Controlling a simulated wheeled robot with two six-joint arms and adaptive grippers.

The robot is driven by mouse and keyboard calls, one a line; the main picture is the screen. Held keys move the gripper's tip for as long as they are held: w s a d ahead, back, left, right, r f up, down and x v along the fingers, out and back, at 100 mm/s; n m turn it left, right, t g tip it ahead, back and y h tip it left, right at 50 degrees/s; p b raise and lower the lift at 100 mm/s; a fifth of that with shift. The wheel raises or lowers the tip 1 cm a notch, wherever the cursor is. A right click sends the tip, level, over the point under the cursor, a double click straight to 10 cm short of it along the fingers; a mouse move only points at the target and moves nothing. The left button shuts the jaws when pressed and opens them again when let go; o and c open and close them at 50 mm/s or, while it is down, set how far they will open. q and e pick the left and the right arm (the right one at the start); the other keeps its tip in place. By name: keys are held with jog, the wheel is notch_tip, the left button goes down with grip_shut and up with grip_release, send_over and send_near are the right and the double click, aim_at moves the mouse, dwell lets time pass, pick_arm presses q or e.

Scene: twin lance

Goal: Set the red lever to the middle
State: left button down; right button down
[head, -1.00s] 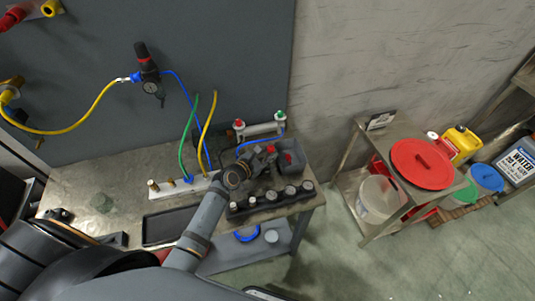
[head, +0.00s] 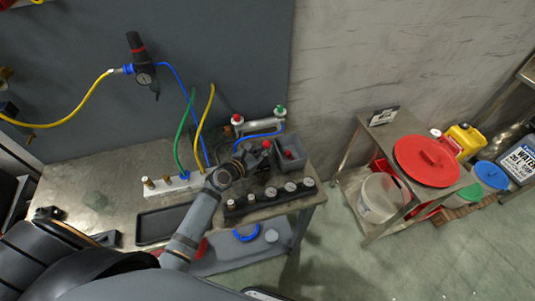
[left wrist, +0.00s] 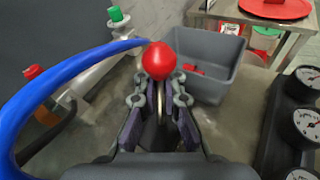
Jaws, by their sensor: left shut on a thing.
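The red lever's round red knob (left wrist: 158,60) stands at the tips of my left gripper (left wrist: 160,98) in the left wrist view. A thin brass-coloured stem shows between the two fingers, which are shut on it just below the knob. In the head view the knob (head: 266,145) is a small red spot at the end of my left gripper (head: 256,158), over the right part of the bench. The lever's base is hidden by the gripper. My right gripper is not in view.
A grey bin (left wrist: 210,50) with something red inside stands just beyond the knob. A thick blue hose (left wrist: 60,80) arches close on the left. A row of several gauges (head: 290,187) lies on the right, and a pipe with red and green caps (head: 260,126) lies behind.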

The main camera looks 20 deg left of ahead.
pick_arm(q)
jog(key=shift+s+a+f+t+b, duration=0.2)
jog(key=shift+a+f+t+b, duration=0.1)
jog(key=shift+f+b, duration=0.25)
jog(key=shift+s+a+r+p, duration=0.15)
jog(key=shift+a+r+p, duration=0.05)
jog(key=shift+r+p, duration=0.5)
jog(key=shift+s+a+f, duration=0.1)
jog(key=shift+s+a, duration=0.05)
jog(key=shift+a, duration=0.1)
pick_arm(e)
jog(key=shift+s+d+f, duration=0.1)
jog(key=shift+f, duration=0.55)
pick_arm(q)
jog(key=c, duration=1.7)
grip_release()
jog(key=shift+s+a, duration=0.15)
jog(key=shift+o, duration=1.1)
jog(key=shift+s+a, duration=0.15)
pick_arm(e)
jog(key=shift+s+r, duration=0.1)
